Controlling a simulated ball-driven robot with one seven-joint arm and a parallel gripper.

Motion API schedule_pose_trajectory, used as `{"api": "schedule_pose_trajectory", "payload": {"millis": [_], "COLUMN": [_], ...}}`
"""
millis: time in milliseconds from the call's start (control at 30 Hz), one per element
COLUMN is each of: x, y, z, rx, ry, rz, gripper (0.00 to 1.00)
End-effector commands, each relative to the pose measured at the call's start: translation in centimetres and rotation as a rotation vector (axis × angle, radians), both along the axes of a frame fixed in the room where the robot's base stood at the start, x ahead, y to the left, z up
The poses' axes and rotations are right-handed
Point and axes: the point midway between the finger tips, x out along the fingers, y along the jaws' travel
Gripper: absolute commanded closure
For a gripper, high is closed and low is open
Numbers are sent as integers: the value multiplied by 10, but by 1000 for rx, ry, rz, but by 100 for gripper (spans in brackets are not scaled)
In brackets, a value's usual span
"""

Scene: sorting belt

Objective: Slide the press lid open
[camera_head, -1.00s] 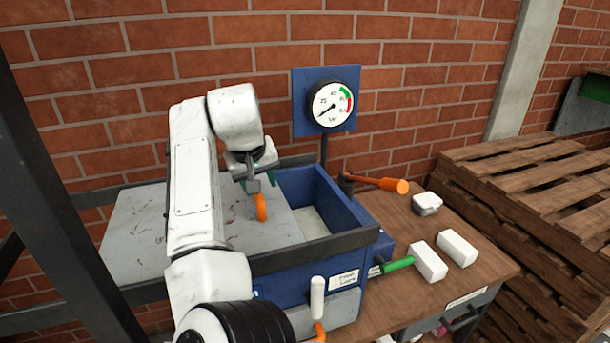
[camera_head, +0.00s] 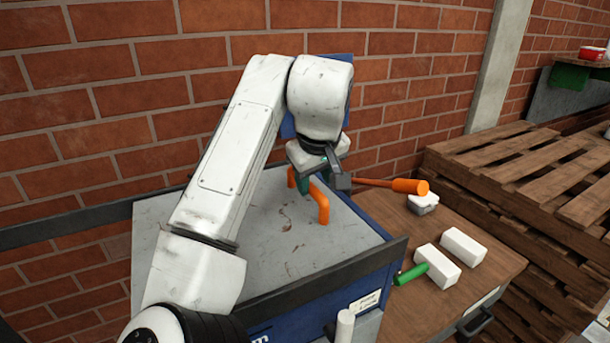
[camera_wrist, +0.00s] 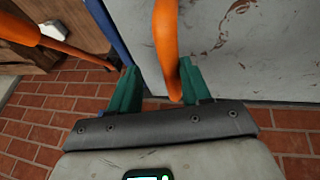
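The grey press lid (camera_head: 265,252) lies between dark rails over the blue press box (camera_head: 283,331), and no opening shows. The lid's orange handle (camera_head: 322,207) stands near its far right part. My gripper (camera_head: 310,183) is at the handle, pointing down. In the wrist view, the two green fingers of my gripper (camera_wrist: 158,84) are apart. The orange handle (camera_wrist: 165,40) runs between them, close to the right finger, with a gap to the left one. Whether the right finger touches it I cannot tell. My arm hides part of the lid.
An orange-handled lever (camera_head: 400,186) sticks out behind the box, right of my gripper. A green handle (camera_head: 410,275) and white blocks (camera_head: 463,247) are on the wooden bench (camera_head: 455,293). Wooden pallets (camera_head: 520,170) stand right, and a brick wall (camera_head: 120,85) behind.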

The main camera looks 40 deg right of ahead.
Motion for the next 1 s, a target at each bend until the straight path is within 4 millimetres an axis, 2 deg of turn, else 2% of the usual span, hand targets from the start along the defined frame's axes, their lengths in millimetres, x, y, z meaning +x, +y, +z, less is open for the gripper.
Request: {"api": "schedule_pose_trajectory", "payload": {"millis": [133,467,1000], "x": [-6,-7,-17], "y": [-4,-4,5], "z": [0,2,33], "rx": [0,-1,-1], "ry": [0,0,0], "rz": [-2,-1,0], "gripper": [54,54,54]}}
